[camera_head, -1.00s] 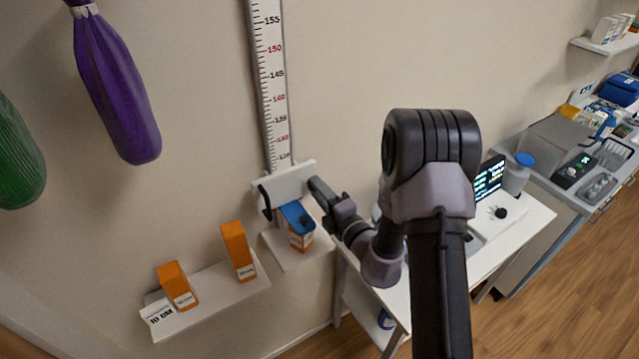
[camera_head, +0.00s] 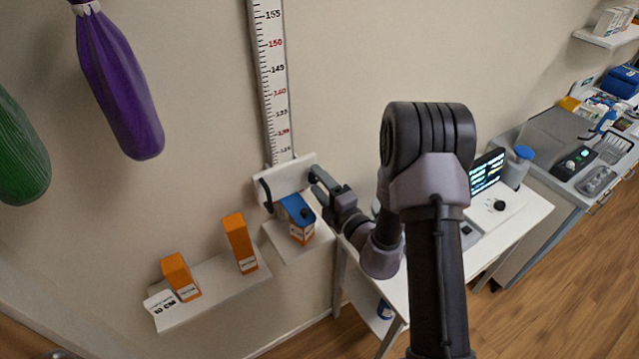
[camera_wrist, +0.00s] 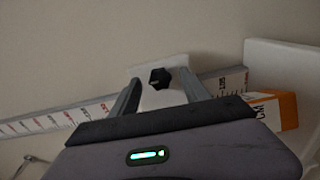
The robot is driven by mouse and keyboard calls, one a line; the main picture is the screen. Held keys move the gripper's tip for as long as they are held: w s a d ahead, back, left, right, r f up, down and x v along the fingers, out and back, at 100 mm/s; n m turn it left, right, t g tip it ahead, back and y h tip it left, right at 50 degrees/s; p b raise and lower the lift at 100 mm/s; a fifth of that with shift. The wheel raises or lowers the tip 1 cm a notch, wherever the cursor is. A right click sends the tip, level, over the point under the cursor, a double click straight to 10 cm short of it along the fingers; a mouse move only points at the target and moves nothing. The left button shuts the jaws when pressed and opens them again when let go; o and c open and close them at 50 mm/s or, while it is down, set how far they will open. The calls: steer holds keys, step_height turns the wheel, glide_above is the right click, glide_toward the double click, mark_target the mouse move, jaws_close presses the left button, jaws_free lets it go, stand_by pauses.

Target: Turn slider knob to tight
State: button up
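The white slider (camera_head: 286,178) sits on the height ruler (camera_head: 272,90) on the wall, near its lower end. In the wrist view, its black lobed knob (camera_wrist: 160,78) stands out from the white plate (camera_wrist: 162,98). My gripper (camera_head: 319,180) is at the right side of the slider in the head view. In the wrist view my gripper (camera_wrist: 158,92) is open, with one finger to each side of the knob and space between. Contact with the knob does not show. The knob is not clearly visible in the head view, and no tight marking can be read.
A blue-topped carton (camera_head: 299,216) stands on a small shelf just below the slider. Orange boxes (camera_head: 240,243) stand on a lower shelf (camera_head: 215,290) at left. A white table (camera_head: 525,215) with a screen is at right. Purple (camera_head: 120,85) and green bags hang at left.

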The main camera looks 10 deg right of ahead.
steer(key=p+v, duration=0.3)
steer(key=v, duration=1.4)
steer(key=shift+s, duration=0.2)
steer(key=shift+d, duration=0.1)
